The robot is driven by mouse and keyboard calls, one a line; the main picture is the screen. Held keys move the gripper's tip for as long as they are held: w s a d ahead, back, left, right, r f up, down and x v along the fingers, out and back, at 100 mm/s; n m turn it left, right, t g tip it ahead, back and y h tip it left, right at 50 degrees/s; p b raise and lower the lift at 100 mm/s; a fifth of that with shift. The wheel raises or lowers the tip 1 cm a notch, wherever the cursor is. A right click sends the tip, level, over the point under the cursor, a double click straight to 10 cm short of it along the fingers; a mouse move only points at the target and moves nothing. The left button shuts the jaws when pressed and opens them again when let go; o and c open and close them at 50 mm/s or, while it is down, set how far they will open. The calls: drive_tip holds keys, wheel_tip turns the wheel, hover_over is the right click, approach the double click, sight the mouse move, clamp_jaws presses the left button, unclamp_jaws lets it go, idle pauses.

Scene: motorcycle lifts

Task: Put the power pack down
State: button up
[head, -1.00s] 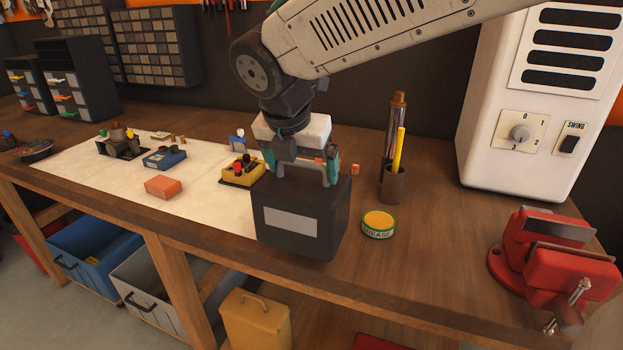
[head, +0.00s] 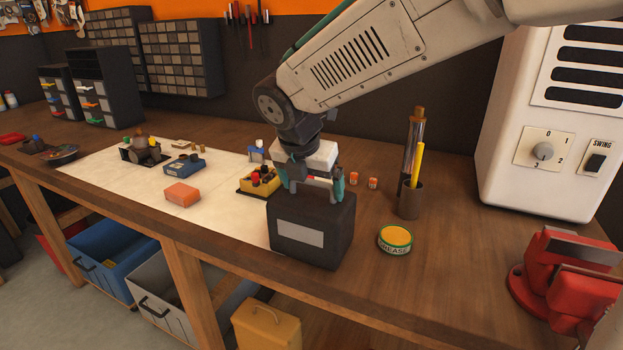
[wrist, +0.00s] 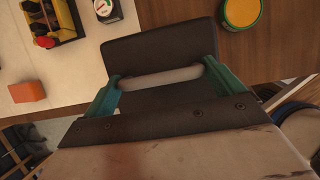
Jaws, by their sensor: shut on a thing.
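The power pack is a dark box (head: 330,240) with a pale label and a carrying handle on top. It is upright over the front part of the wooden bench, close to the front edge. My gripper (head: 310,190) is above it, shut on the handle. In the wrist view the fingers (wrist: 160,82) close around the ends of the pale handle, with the dark top of the pack (wrist: 160,45) behind. The pack's underside is hidden, so I cannot tell whether it touches the bench.
A grease tin (head: 394,239) stands right of the pack, with a pen cup (head: 411,203) behind it. A yellow box with knobs (head: 257,183) is close behind left. A red vise (head: 570,290) is at the right. Bare bench (head: 460,260) lies between tin and vise.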

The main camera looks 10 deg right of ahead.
drive_tip(key=o, duration=1.7)
drive_tip(key=shift+f, duration=0.1)
drive_tip(key=v, duration=1.2)
drive_tip(key=shift+s, duration=0.1)
drive_tip(key=s+d+f+m, duration=0.3)
drive_tip(key=s+d+m, duration=0.3)
drive_tip(key=s+m, duration=0.2)
drive_tip(key=s+d+f+m+g+y, duration=0.1)
drive_tip(key=s+d+f+m, duration=0.3)
drive_tip(key=s+d+m, duration=0.3)
drive_tip(key=s+d+f+m+g+y, duration=0.1)
drive_tip(key=s+d+f+m, duration=0.2)
drive_tip(key=s+d+m, duration=0.4)
drive_tip(key=shift+s+d+f+m, duration=0.15)
drive_tip(key=shift+s+m, duration=0.2)
drive_tip(key=shift+m, duration=0.85)
drive_tip(key=shift+s+a+f+m, duration=0.1)
drive_tip(key=shift+s+m, duration=0.3)
drive_tip(key=shift+m, duration=0.8)
drive_tip(key=shift+s+d+f+m, duration=0.15)
drive_tip(key=shift+s+m, duration=0.2)
drive_tip(key=shift+m, duration=0.85)
drive_tip(key=shift+a, duration=0.1)
